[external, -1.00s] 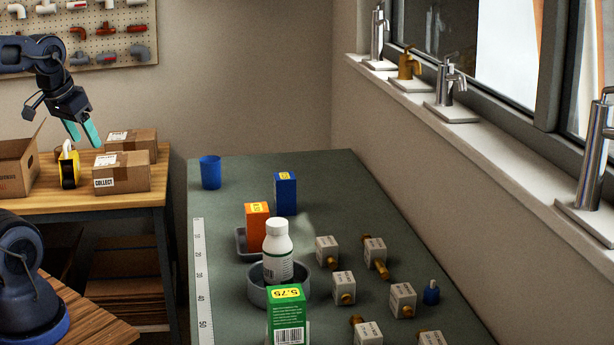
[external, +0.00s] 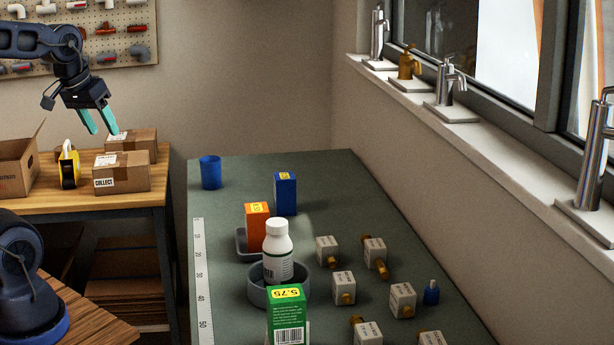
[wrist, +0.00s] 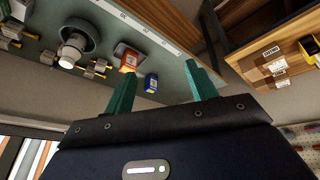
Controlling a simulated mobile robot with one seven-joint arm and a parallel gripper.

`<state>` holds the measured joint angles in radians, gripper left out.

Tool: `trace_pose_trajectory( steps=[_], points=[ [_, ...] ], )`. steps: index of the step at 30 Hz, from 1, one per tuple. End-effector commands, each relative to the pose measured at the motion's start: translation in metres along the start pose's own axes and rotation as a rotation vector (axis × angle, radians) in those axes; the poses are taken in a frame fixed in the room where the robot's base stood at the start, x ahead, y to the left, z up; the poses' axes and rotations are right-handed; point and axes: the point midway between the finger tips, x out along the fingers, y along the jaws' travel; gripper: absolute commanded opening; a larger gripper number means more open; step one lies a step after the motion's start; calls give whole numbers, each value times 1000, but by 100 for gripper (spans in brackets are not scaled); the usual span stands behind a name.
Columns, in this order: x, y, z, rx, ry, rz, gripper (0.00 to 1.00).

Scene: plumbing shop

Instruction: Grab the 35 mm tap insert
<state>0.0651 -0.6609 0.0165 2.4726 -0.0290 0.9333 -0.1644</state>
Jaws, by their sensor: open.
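Several tap inserts with brass ends and white label blocks lie on the right part of the green counter (external: 325,190). They include one at the back left (external: 327,250), one at the back right (external: 375,252), one in the middle (external: 343,287) and one to its right (external: 402,299). The label print is too small to read, so I cannot tell which is 35 mm. Some show at upper left in the wrist view (wrist: 97,67). My gripper (external: 105,132) is open and empty, in the air by the packing bench, far from the inserts. Its teal fingers show apart in the wrist view (wrist: 160,72).
A white bottle (external: 278,254) in a grey round dish (external: 257,297), a green box (external: 288,318), an orange box (external: 257,222), a blue box (external: 285,194) and a blue cup (external: 210,173) stand left of the inserts. Taps line the windowsill (external: 440,115). The counter's far right is clear.

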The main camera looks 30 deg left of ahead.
Motion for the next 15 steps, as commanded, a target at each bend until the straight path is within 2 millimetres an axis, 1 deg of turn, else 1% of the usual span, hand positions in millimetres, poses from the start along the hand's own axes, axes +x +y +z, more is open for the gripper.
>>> trace_pose_trajectory(
  steps=[1, 6, 11, 15],
  points=[
    [3, 9, -13, -37, -11, 15, 57],
    [12, 42, -54, -196, -38, 63, 57],
    [26, 77, -90, -345, -71, 98, 57],
    [41, 111, -118, -478, -105, 120, 57]
  ],
)
